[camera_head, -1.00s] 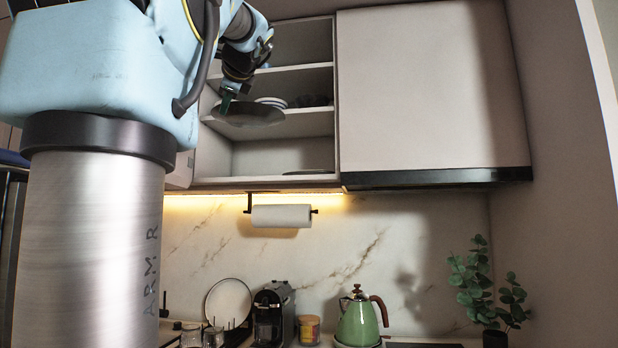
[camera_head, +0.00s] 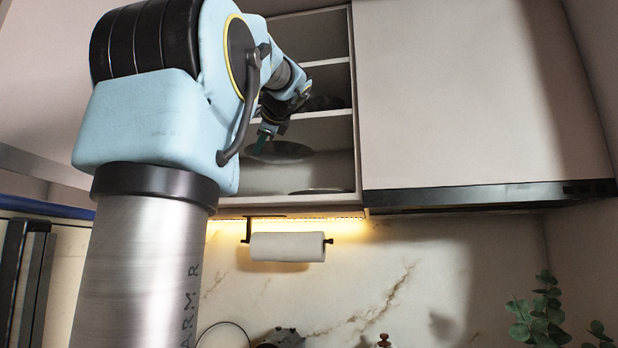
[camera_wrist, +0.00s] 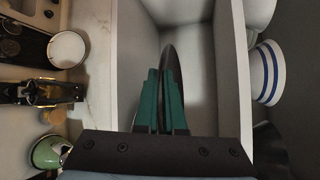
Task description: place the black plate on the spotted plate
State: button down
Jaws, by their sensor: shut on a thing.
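My gripper (camera_head: 264,138) is inside the open cupboard, with its teal fingers (camera_wrist: 161,100) shut on the rim of the black plate (camera_head: 280,153). The held plate hangs in the lower compartment, apart from the shelf floor. In the wrist view the black plate (camera_wrist: 168,55) shows almost edge-on between and beyond the fingers. A flat dark-looking plate (camera_head: 320,191) lies on the cupboard's bottom board, lower and to the right of the held plate. It may be the spotted plate, but no spots can be made out. It cannot be picked out in the wrist view.
A shelf board (camera_head: 325,113) runs just above the held plate, with dark dishes (camera_head: 322,103) on it. Blue-striped dishes (camera_wrist: 267,72) show beyond the board in the wrist view. The closed cabinet (camera_head: 480,90) is to the right. A paper towel roll (camera_head: 288,247) hangs below.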

aim_at(305, 156)
jog(key=w+d+p, duration=0.1)
jog(key=w+d, duration=0.1)
jog(key=d, duration=0.1)
jog(key=w+d+p, duration=0.2)
jog(key=w+d, duration=0.1)
jog(key=d, duration=0.1)
jog(key=w+d+p, duration=0.2)
jog(key=d, duration=0.2)
jog(key=shift+w+d+r, duration=0.2)
jog(key=shift+w+r, duration=0.05)
notch_tip(305, 156, down, 2)
jog(key=shift+f, duration=2.2)
jog(key=shift+d+f+p, duration=0.1)
jog(key=shift+f+p, duration=0.3)
jog(key=shift+p, duration=0.35)
jog(key=shift+w+f, duration=0.1)
jog(key=shift+f+b, duration=0.5)
jog(key=shift+b, duration=0.15)
jog(key=shift+f, duration=0.15)
